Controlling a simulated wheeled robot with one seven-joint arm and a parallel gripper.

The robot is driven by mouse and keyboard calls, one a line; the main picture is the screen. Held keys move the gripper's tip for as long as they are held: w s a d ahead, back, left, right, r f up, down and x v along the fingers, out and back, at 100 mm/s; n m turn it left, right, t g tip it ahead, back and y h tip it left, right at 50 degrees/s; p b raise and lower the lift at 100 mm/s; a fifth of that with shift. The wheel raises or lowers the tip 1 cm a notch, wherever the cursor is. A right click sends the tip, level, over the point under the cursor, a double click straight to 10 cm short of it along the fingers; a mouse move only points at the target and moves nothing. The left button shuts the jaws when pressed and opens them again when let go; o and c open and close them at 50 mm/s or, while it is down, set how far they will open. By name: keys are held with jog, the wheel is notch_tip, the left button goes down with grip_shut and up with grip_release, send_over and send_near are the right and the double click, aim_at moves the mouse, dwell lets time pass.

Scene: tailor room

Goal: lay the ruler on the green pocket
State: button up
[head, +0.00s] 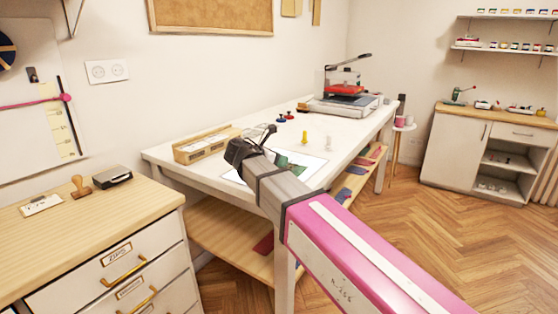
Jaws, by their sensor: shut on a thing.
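My gripper (252,142) is dark and reaches over the near part of the white worktable. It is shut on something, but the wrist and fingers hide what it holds. I cannot make out the ruler as a separate thing. A green patch (298,158), likely the green pocket, lies on a white sheet (312,168) on the table. My grey wrist covers part of the patch and sheet. The gripper is to the left of the visible green part; its height above the table is hard to tell.
Yellow and pale small pieces (304,137) stand behind the sheet. A press-like machine (343,100) is at the far end. A wooden-topped drawer cabinet (75,235) stands at left, bearing a stamp (80,187).

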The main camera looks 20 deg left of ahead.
jog(key=shift+f, duration=0.25)
jog(key=o, duration=1)
jog(key=shift+c, duration=0.2)
jog(key=shift+r, duration=0.15)
jog(key=shift+s+a+r, duration=0.2)
jog(key=shift+s+r, duration=0.05)
jog(key=v, duration=1.1)
jog(key=shift+s+a, duration=0.1)
jog(key=shift+s, duration=0.05)
